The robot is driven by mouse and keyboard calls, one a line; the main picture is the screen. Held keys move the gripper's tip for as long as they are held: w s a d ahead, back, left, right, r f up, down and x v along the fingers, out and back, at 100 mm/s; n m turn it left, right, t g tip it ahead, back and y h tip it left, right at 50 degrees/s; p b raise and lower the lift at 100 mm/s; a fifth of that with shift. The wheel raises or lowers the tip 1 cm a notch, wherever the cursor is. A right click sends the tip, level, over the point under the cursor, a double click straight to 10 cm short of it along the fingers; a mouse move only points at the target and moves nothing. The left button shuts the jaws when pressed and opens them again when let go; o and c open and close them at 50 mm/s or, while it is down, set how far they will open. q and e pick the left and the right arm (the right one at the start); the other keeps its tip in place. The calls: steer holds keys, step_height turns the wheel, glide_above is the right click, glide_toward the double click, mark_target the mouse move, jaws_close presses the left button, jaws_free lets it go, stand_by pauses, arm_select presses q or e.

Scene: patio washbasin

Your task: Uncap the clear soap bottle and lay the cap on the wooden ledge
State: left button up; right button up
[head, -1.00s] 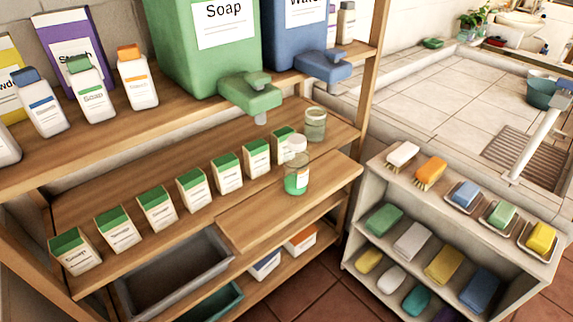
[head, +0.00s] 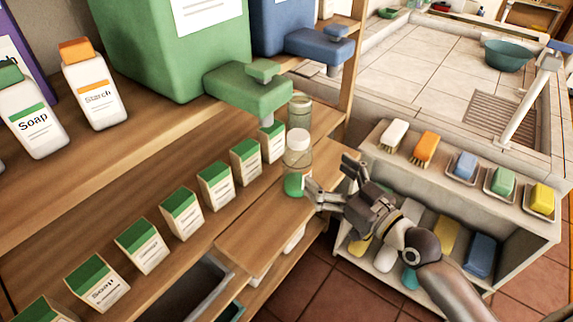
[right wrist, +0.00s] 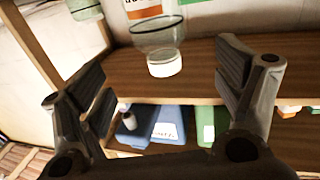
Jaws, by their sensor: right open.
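The clear soap bottle (head: 305,160) stands upright at the right end of the shelf, with a white cap (head: 298,139) on top and green liquid low inside. The wooden ledge (head: 258,225) is the bare board at the shelf front. My right gripper (head: 328,182) is open and empty, just right of the bottle's lower part, with its fingers toward it. In the right wrist view the picture looks upside down; the bottle (right wrist: 158,30) and white cap (right wrist: 164,63) show beyond and between the spread fingers (right wrist: 165,75), apart from them. My left gripper is not in view.
Several green-topped cartons (head: 201,187) line the shelf. A clear greenish jar (head: 300,106) stands behind the bottle. The green dispenser's tap (head: 248,92) overhangs close to the bottle's left. A low rack (head: 385,165) with brushes and soaps stands right. The ledge is clear.

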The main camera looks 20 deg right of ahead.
mark_target(308, 160)
steer(key=p+x, duration=0.1)
steer(key=x, duration=0.3)
steer(key=shift+w+r, duration=0.1)
steer(key=shift+w, duration=0.05)
steer(key=x, duration=0.5)
steer(key=shift+w+a+f+p, duration=0.1)
steer(key=shift+f+p, duration=0.25)
steer(key=shift+p, duration=0.05)
steer(key=shift+w+a+f, duration=0.1)
steer(key=shift+w+a, duration=0.1)
steer(key=shift+w, duration=0.25)
steer(key=c, duration=1.5)
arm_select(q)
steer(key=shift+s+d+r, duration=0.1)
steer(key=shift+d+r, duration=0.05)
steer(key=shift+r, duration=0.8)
